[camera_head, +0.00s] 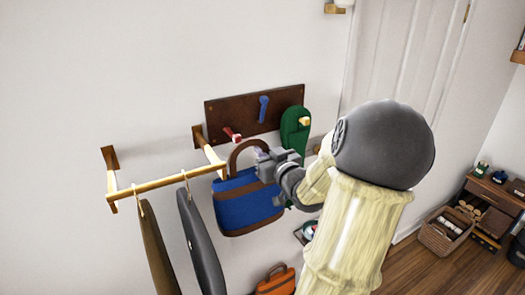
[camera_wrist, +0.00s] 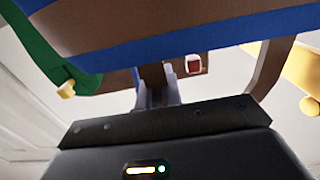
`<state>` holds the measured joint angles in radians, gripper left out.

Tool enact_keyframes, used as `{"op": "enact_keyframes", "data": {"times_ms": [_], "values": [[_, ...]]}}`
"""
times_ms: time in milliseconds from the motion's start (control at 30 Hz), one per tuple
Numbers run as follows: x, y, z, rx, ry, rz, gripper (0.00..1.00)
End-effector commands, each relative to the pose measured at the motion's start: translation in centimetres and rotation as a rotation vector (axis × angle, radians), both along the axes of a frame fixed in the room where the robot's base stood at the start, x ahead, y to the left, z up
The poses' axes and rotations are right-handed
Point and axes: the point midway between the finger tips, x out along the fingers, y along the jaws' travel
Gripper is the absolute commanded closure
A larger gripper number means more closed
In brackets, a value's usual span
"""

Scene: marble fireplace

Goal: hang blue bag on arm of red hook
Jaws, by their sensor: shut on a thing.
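The blue bag (camera_head: 248,206) has brown trim and an arched brown handle (camera_head: 236,158). It hangs upright from my gripper (camera_head: 268,165), which is shut on the right side of the handle. The red hook (camera_head: 232,135) juts from the left part of a dark wooden board (camera_head: 222,112), just above and left of the handle's arch. In the wrist view the blue bag (camera_wrist: 190,36) fills the top, and the red hook's square end (camera_wrist: 194,64) shows beside my gripper fingers (camera_wrist: 158,92), between brown handle parts. I cannot tell whether the hook passes through the loop.
A blue hook (camera_head: 263,108) is mid-board; a green item (camera_head: 293,130) hangs from a yellow hook (camera_head: 305,121) at its right. An orange bag (camera_head: 275,279) is below.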

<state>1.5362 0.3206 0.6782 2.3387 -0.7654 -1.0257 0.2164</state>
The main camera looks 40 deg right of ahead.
Motion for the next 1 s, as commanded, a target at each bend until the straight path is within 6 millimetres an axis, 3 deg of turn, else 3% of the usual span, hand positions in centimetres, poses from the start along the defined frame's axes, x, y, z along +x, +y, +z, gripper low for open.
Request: {"op": "enact_keyframes", "data": {"times_ms": [1000], "values": [[4.0, -1.1, -0.4, -0.001, -0.003, -0.001, 1.00]]}}
